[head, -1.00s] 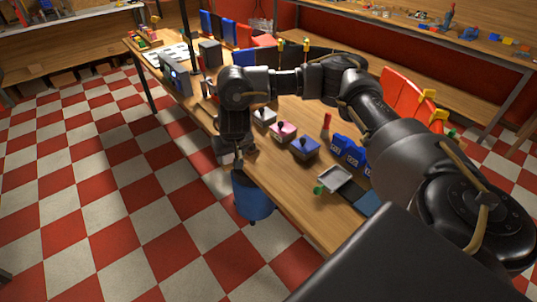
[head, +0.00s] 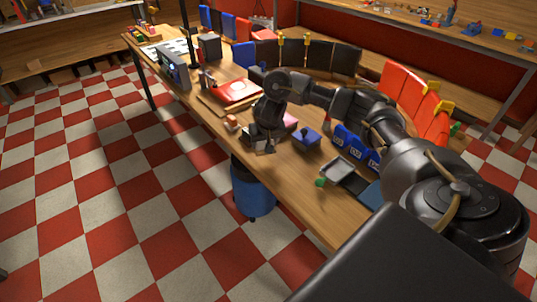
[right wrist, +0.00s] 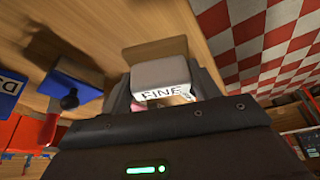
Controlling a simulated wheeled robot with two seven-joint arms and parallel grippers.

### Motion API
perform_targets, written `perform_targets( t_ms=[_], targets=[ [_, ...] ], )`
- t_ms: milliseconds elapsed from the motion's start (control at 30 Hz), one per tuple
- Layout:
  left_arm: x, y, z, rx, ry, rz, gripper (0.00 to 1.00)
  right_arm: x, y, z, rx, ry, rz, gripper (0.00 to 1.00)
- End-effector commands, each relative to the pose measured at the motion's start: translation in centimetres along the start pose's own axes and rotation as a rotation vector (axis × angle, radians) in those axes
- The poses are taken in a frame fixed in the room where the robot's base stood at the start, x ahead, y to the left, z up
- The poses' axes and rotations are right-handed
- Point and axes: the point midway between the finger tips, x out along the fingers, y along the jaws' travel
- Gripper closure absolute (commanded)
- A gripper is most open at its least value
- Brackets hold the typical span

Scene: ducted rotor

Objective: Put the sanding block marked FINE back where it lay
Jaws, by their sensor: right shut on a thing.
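The sanding block marked FINE (right wrist: 162,76) is grey with a white label and sits between the fingers of my right gripper (head: 265,148) in the right wrist view. The gripper is shut on it, low over the workbench's front edge in the head view, where the block is hard to make out. A tan rectangular patch (right wrist: 155,51) shows just beyond the block on the wood; whether they touch is unclear. A blue block with a dark knob (head: 307,138) stands right of the gripper. A pink block (head: 290,121) is partly hidden behind the gripper. My left gripper is out of view.
A metal tray (head: 338,169) and blue bins (head: 350,143) lie to the right. A red panel on a board (head: 235,92) lies left of the arm. A blue bucket (head: 252,190) stands on the floor below the front edge.

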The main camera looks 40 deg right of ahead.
Motion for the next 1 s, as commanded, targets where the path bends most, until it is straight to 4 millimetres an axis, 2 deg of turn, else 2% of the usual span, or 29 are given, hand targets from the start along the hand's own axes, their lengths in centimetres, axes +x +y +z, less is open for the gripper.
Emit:
perform_targets(
  t_ms=[67,300,467,600,1000],
  targets=[
    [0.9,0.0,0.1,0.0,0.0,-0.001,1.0,1.1,0.6,0.1,0.003,0.0,-0.001,0.61],
    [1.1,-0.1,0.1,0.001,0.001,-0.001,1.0,1.4,1.0,0.0,0.0,0.0,-0.001,0.61],
    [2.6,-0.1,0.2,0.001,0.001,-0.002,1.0,3.7,1.4,0.8,0.0,-0.003,-0.001,0.61],
    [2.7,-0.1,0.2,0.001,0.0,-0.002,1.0,4.6,1.4,1.2,-0.001,-0.001,0.0,0.61],
    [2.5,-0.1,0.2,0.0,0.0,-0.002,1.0,4.9,1.4,1.3,0.001,0.0,-0.001,0.61]
  ],
)
